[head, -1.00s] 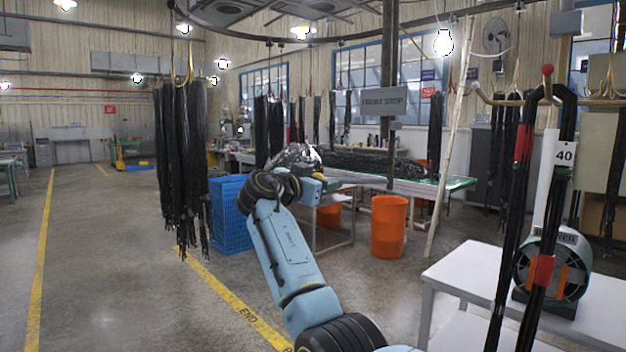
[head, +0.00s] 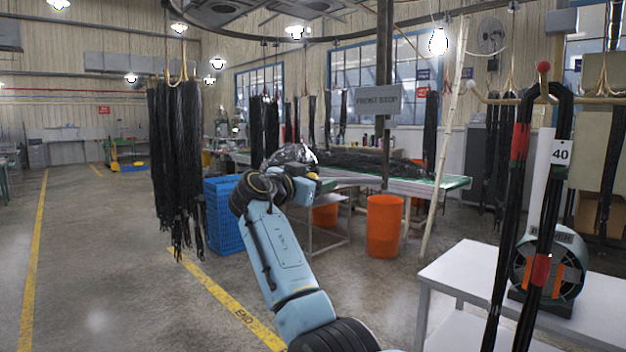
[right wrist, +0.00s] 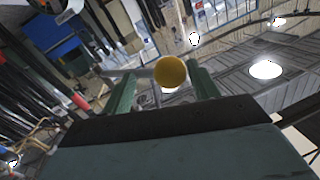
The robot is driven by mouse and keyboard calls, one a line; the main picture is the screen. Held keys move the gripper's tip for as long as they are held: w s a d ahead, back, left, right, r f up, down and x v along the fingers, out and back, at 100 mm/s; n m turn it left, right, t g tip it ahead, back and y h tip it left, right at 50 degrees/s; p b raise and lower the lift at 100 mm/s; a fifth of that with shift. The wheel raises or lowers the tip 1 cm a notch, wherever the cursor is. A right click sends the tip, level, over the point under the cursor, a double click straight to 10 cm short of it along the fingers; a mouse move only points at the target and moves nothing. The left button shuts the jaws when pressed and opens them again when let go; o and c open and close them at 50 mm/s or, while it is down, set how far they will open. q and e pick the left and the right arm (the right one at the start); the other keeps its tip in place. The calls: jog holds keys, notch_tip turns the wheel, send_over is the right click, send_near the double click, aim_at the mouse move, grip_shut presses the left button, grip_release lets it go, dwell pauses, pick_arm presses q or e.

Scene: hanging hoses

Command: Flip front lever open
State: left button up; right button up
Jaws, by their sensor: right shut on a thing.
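A round yellow knob (right wrist: 170,72) shows between the two green fingers of my right gripper (right wrist: 163,76) in the right wrist view. A thin grey rod runs left from behind it. The gripper is shut on this piece, which looks like the front lever's end; the exact contact is unclear. In the head view my right arm reaches up from the bottom middle, and its wrist hides the fingers and most of the lever. A grey "FRONT STOP" sign (head: 377,101) hangs on a dark pole above and right of the wrist. My left gripper is not in view.
Black hoses (head: 176,155) hang at the left. A blue crate (head: 222,225) stands left of my arm, an orange bin (head: 385,228) to its right. A white table (head: 455,268) with a fan (head: 552,262) and large hung hoses stand at the right. Open floor lies left.

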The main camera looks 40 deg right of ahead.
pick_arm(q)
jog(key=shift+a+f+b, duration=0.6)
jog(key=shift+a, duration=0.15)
pick_arm(e)
jog(key=v, duration=1.3)
jog(key=shift+a, duration=0.25)
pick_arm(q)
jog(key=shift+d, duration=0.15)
